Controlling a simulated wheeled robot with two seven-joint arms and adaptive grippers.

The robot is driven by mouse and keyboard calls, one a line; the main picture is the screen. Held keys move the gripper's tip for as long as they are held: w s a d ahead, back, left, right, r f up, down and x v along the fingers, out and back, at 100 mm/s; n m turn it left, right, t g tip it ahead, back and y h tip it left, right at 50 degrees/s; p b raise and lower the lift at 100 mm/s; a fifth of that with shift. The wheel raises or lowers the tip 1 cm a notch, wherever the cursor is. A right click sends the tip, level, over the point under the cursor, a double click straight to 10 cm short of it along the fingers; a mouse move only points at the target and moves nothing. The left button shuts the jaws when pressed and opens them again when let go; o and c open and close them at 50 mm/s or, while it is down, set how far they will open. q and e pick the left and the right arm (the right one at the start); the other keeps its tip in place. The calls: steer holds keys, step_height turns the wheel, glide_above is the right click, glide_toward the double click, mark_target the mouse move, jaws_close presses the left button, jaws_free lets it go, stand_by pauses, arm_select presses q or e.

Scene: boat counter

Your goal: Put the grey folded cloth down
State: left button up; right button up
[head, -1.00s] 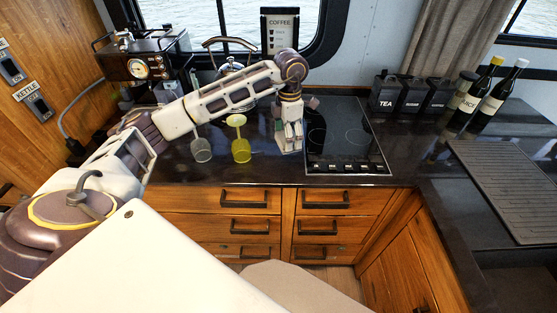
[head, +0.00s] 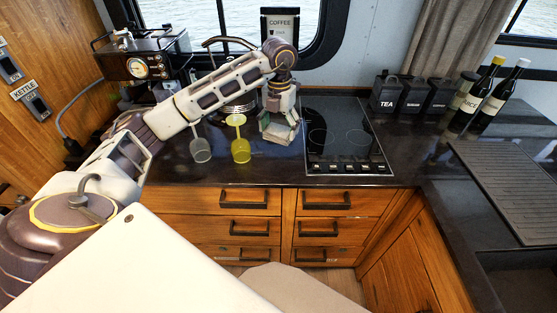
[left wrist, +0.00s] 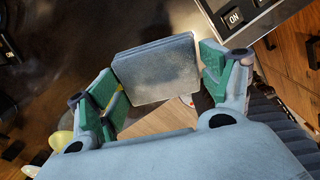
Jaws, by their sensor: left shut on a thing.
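The grey folded cloth (left wrist: 157,70) shows in the left wrist view as a flat, layered grey block between the green-padded fingers. My left gripper (left wrist: 160,82) is shut on it, with a finger at each side. In the head view my left gripper (head: 279,133) points down over the dark counter (head: 260,172), just left of the hob (head: 345,137) and right of the yellow glass. The cloth is small and partly hidden by the fingers there, and I cannot tell whether it touches the counter. My right gripper is not in view.
A yellow glass (head: 240,148) and a clear glass (head: 200,150) stand close to the left of the gripper. A kettle (head: 236,101) is behind them. Black canisters (head: 388,95) and dark bottles (head: 497,95) stand at the right. The counter's front strip is clear.

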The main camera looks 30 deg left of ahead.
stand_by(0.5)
arm_select(q)
glide_above(278, 159)
steer(key=shift+d+f+p, duration=0.1)
steer(key=shift+f+p, duration=0.2)
steer(key=shift+f, duration=2.8)
steer(key=shift+f, duration=1.85)
steer(key=shift+f, duration=0.2)
steer(key=o, duration=0.9)
steer(key=shift+c, duration=0.2)
steer(key=shift+r, duration=0.25)
